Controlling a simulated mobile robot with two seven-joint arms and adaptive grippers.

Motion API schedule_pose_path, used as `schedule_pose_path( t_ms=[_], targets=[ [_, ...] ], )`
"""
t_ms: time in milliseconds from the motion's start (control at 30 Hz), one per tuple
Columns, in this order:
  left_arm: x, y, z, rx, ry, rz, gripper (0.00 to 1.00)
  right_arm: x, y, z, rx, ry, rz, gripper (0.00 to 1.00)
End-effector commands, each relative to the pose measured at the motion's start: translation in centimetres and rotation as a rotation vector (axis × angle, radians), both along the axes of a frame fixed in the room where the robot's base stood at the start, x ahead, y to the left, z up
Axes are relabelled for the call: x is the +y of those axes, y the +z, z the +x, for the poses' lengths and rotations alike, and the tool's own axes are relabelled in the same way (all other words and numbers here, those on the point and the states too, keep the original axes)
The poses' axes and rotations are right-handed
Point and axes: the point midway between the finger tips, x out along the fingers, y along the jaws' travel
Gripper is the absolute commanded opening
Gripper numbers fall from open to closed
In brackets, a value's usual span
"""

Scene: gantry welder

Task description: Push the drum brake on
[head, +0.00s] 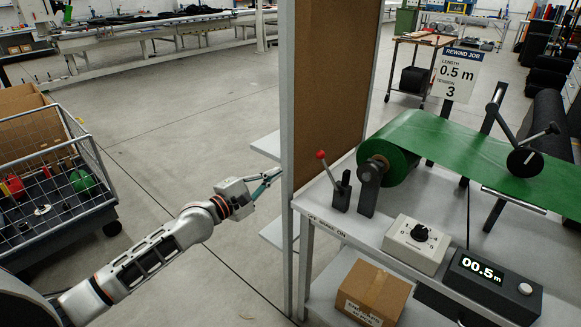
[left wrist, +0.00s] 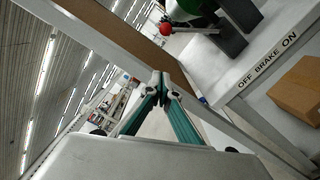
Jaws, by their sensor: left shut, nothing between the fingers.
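The brake lever has a red ball knob (head: 321,155) and a dark base block (head: 341,192) at the left end of the grey bench (head: 378,226). It leans left, towards the OFF end of the "OFF BRAKE ON" label (head: 326,226) on the bench's front edge. The green roll on the drum (head: 388,160) is just right of it. My left gripper (head: 279,173) is shut and empty, left of the lever and apart from it. In the left wrist view its fingertips (left wrist: 161,78) are together, with the red knob (left wrist: 165,28) beyond them.
A grey post (head: 288,90) and brown board (head: 335,75) stand beside my left gripper, close to its fingertips. A dial box (head: 414,250) and length counter (head: 487,282) sit on the bench. A cardboard box (head: 372,293) is below. A wire cart (head: 55,195) stands left; floor between is clear.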

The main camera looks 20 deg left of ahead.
Motion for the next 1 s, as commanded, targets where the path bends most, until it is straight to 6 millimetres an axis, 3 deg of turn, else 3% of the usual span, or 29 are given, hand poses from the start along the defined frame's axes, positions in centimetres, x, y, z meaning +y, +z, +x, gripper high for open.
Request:
schedule_pose_path(
  t_ms=[600,800,1000],
  targets=[
    [-3.7,0.1,8.7,-0.001,-0.001,0.002,0.0,0.0,-2.2,-0.2,0.008,-0.001,0.001,0.34],
    [-6.0,1.7,8.3,-0.004,-0.002,-0.003,0.0,0.0,-0.4,0.1,-0.001,-0.001,0.0,0.34],
    [-7.1,1.9,8.1,-0.002,-0.002,0.0,0.0,0.0,0.3,0.4,-0.008,-0.001,0.001,0.34]
  ],
)
